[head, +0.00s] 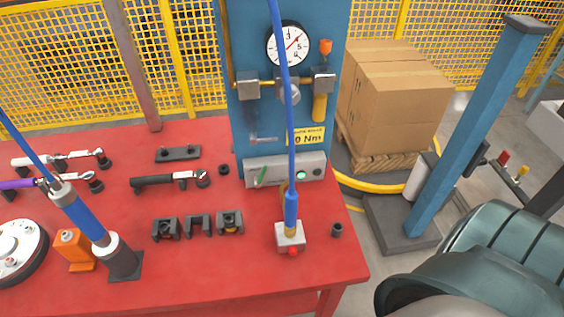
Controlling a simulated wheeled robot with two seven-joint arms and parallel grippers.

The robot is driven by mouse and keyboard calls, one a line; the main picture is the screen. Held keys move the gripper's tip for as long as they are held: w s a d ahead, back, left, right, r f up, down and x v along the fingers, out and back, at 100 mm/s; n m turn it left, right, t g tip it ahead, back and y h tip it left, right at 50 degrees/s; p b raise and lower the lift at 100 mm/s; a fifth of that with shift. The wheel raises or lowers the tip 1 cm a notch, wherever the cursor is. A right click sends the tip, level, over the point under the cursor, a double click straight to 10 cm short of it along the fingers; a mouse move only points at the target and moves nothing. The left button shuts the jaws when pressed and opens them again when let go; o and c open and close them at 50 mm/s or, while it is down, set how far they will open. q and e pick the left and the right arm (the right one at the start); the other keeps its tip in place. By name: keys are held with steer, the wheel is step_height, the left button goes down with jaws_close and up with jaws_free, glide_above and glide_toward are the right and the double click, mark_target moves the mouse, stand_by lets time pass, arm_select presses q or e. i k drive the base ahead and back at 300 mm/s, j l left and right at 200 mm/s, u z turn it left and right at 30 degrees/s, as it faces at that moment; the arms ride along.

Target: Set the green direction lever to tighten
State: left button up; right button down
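The green direction lever (262,175) is a short green stick on the left part of a grey control box (285,169). It stands tilted, its top leaning to the right. The box is at the foot of a blue panel (246,127) at the back of the red table. A pale green round button (301,175) sits to the right of the lever on the same box. Any markings beside the lever are too small to read. Neither of my grippers is in view, and nothing touches the lever.
A blue hose (287,100) hangs in front of the panel, right of the lever. Black blocks (197,226), wrenches (168,180) and a blue tool (83,218) stand or lie on the red table (190,288). A dark teal rounded body (490,265) fills the lower right.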

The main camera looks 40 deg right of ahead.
mark_target(257, 179)
steer(key=l+z, duration=0.1)
steer(key=z, duration=0.8)
steer(key=i+j, duration=0.05)
